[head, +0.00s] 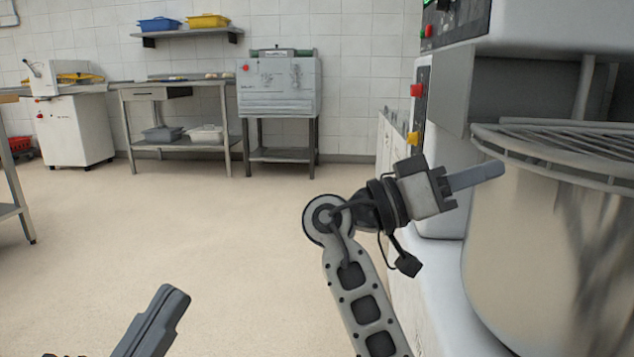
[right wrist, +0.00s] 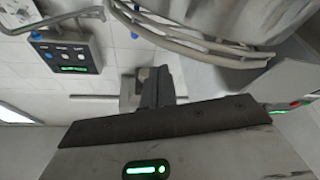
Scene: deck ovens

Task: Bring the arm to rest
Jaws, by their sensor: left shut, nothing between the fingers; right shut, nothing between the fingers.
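My right arm rises from the bottom of the head view and bends to the right at its wrist. My right gripper (head: 488,174) is shut and empty, its fingers pointing right, in front of or beside the steel mixer bowl (head: 540,250); I cannot tell whether it touches. My left gripper (head: 170,297) shows only in part at the bottom left of the head view, shut and empty, over the floor. The right wrist view shows the dark fingers (right wrist: 155,88) close together with nothing held.
The large mixer with its wire guard (head: 560,145) stands close on the right. A steel table (head: 185,84), a grey machine on a stand (head: 280,88) and a white machine (head: 75,130) line the back wall. The beige floor (head: 200,220) between is clear.

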